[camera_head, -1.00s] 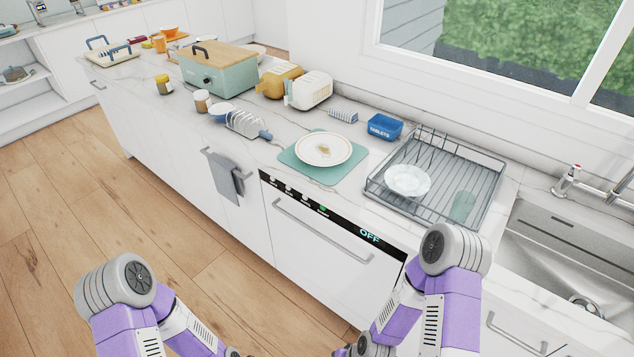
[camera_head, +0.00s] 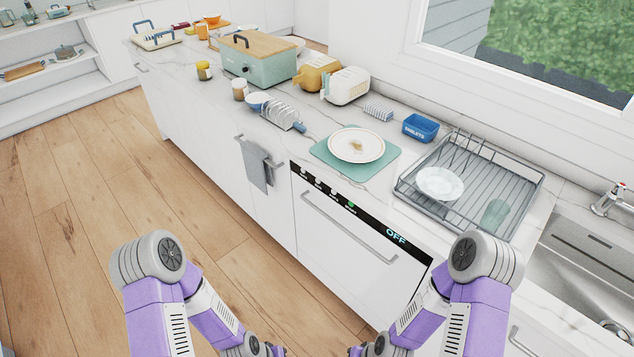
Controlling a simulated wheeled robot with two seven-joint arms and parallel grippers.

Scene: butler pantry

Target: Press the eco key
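A dishwasher (camera_head: 345,247) with a white front is built in under the counter. Its black control strip (camera_head: 372,222) runs along the top edge, with several small keys at its left part, one of them lit green (camera_head: 351,204). The display (camera_head: 397,236) on the strip reads OFF. The key labels are too small to read, so I cannot tell which is the eco key. Both my arms show at the bottom of the view, in front of and below the dishwasher. My grippers are below the picture's bottom edge and cannot be seen.
A bar handle (camera_head: 348,228) sticks out below the control strip. A grey towel (camera_head: 257,166) hangs on the cabinet handle to the left. On the counter above are a plate (camera_head: 356,145) on a green mat (camera_head: 326,158) and a dish rack (camera_head: 410,196). The floor (camera_head: 75,215) at left is clear.

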